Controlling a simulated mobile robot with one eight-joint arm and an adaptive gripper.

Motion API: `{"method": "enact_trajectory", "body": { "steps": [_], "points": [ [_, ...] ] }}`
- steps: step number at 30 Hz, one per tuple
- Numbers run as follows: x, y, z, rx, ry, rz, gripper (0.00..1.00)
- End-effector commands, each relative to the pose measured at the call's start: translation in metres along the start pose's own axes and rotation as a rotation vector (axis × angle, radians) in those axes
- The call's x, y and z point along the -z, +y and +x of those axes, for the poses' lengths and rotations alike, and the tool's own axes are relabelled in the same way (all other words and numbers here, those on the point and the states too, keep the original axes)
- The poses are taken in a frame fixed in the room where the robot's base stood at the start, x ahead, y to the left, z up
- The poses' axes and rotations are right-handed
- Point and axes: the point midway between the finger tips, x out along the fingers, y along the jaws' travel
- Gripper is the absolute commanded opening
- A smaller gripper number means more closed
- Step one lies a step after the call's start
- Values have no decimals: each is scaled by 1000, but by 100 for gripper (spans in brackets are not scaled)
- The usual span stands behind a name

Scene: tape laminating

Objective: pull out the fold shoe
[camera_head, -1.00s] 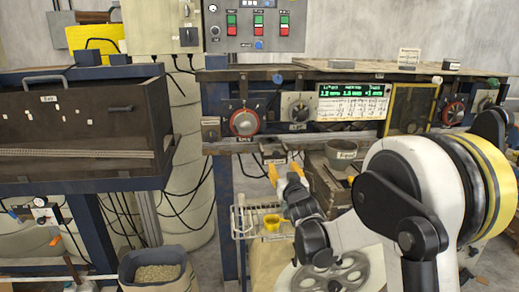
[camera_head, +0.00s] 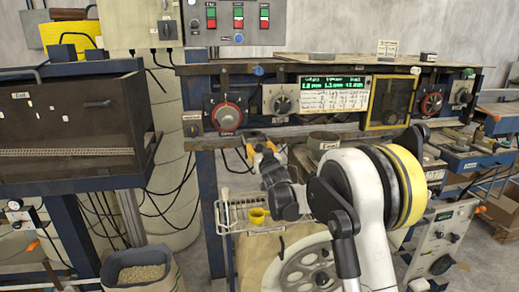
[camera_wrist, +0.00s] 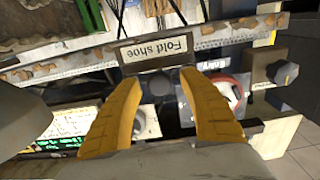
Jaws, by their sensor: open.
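The fold shoe's label plate (camera_wrist: 156,50), reading "Fold shoe" upside down, shows in the wrist view just past my fingertips. A dark block beneath the plate lies near the gap between the fingers. In the head view the small dark fold shoe (camera_head: 257,137) sits below the red-ringed dial at the machine's front rail. My gripper (camera_wrist: 160,80) has orange fingers spread apart, one on each side of the block. In the head view my gripper (camera_head: 264,153) is right at the shoe and partly hides it. I cannot tell whether the fingers touch it.
The red-ringed entry dial (camera_head: 227,116) and a grey dial (camera_head: 281,101) stand close above the shoe.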

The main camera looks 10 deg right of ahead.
Motion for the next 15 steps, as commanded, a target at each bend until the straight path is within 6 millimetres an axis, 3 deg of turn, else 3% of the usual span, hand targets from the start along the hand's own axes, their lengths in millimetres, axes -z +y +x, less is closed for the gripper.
{"method": "enact_trajectory", "body": {
  "steps": [2, 7, 12, 15],
  "points": [
    [0, 0, 0, 0, 0, 0, 50],
    [0, 0, 0, 0, 0, 0, 0],
    [0, 0, -3, 0, 0, 0, 0],
    [0, 0, -18, 0, 0, 1, 0]
  ]
}}
